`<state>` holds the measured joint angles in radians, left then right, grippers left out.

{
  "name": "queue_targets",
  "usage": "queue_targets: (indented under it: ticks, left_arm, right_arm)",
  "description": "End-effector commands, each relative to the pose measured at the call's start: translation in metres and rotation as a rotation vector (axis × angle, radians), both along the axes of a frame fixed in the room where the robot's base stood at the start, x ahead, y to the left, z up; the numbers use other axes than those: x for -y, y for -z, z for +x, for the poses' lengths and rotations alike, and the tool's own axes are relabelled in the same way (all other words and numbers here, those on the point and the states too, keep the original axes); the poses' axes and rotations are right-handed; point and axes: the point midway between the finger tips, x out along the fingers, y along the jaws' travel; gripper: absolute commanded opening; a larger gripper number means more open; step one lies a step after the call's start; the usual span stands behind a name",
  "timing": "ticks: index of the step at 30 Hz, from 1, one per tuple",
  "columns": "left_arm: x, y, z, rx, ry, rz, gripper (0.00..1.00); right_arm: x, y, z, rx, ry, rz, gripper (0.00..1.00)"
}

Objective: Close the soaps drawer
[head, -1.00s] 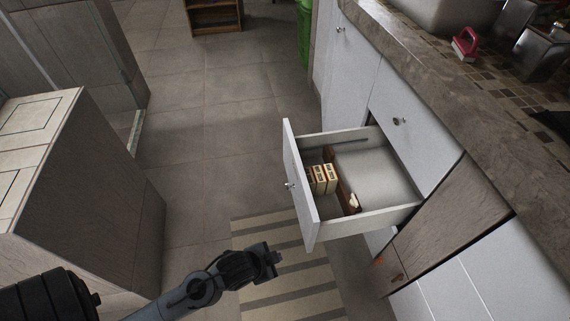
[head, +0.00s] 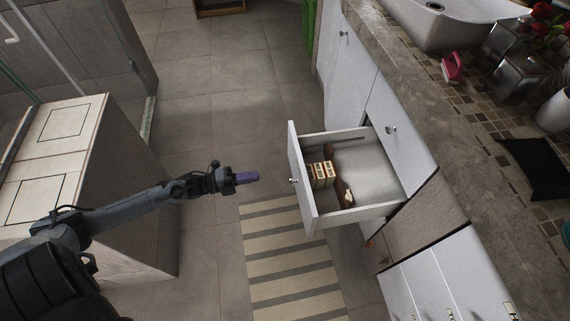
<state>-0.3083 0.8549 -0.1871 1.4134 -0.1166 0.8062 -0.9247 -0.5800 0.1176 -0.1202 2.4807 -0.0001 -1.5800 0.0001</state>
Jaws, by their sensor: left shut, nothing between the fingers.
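The soaps drawer (head: 304,187) is pulled out from the white cabinet on the right. Its white front panel faces left and carries a small round knob (head: 293,181). Inside, several small cream soap boxes (head: 322,173) stand by a brown divider, with a small pale item (head: 348,196) nearer the front corner. My left gripper (head: 247,177) is shut and empty, left of the drawer front. In the picture a gap separates its fingertips from the knob. My right gripper is not in view.
A striped mat (head: 290,262) lies on the tiled floor below the drawer. A stone countertop (head: 420,115) runs along the right, with a pink brush-like item (head: 453,68) and a dark cloth (head: 533,167). A pale-topped cabinet (head: 50,165) stands at left. Floor between is open.

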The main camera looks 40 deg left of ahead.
Motion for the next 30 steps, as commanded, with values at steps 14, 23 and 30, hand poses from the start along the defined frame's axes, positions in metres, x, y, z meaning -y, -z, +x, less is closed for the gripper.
queue_targets:
  ticks: [14, 23, 30]
  left_arm:
    - [0.028, -0.004, 0.04, 0.033, 0.02, 0.006, 0.0]
    - [0.061, -0.004, 0.082, 0.03, 0.02, 0.006, 0.0]
    - [0.077, -0.005, 0.102, 0.028, 0.019, 0.006, 0.0]
  right_arm:
    - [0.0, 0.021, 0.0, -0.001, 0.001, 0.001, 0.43]
    - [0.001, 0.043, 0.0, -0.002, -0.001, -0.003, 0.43]
    - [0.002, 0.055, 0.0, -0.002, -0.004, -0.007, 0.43]
